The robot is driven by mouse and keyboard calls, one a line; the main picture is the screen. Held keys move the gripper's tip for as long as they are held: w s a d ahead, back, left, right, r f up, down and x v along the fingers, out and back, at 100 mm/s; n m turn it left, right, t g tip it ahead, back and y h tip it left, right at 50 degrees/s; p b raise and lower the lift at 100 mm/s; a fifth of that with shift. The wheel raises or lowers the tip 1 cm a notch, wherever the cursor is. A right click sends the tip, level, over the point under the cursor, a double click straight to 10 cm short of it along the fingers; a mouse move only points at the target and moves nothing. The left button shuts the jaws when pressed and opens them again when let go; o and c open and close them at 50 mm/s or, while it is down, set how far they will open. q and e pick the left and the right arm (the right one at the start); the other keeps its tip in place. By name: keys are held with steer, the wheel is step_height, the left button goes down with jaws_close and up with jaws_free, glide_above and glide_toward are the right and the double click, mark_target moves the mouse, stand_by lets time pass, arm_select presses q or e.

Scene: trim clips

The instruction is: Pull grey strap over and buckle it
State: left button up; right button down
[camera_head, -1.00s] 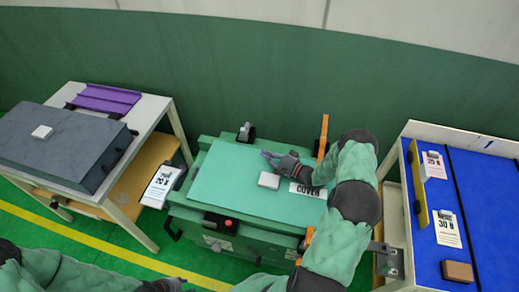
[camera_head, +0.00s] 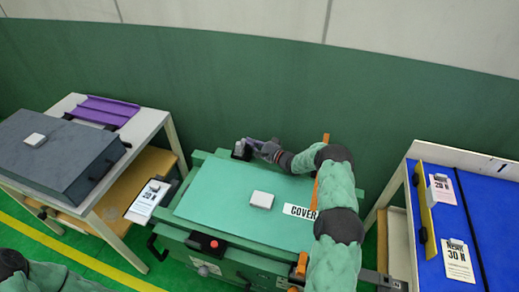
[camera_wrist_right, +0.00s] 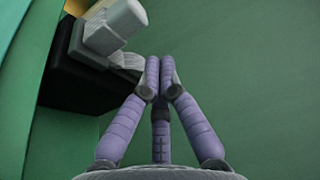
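The green box (camera_head: 225,212) with a flat lid stands in the middle of the head view. At its back left edge is a small grey block on a black mount (camera_head: 237,153). My right gripper (camera_head: 252,144) is beside the mount. In the wrist view its purple fingers (camera_wrist_right: 160,72) are together at the tips, next to the ribbed piece; nothing clear shows between them. My left gripper is out of view.
An orange strap (camera_head: 325,145) stands up behind the lid's right side, with an orange fitting (camera_head: 301,265) in front. A light block (camera_head: 262,200) and COVER label (camera_head: 299,211) lie on the lid. Tables stand left (camera_head: 150,121) and right (camera_head: 497,208).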

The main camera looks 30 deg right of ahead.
steer(key=shift+b+x, duration=0.35)
steer(key=shift+x, duration=0.7)
steer(key=shift+s+a, duration=0.75)
steer(key=shift+a, duration=0.05)
steer(key=shift+s+a+b, duration=0.3)
steer(key=shift+s+a, duration=0.3)
steer(key=shift+a, duration=0.15)
steer(key=s+a+p, duration=0.2)
steer(key=a, duration=0.1)
steer(key=shift+s, duration=0.35)
steer(key=shift+s+a, duration=0.2)
steer(key=shift+a, duration=0.05)
steer(key=shift+s, duration=0.1)
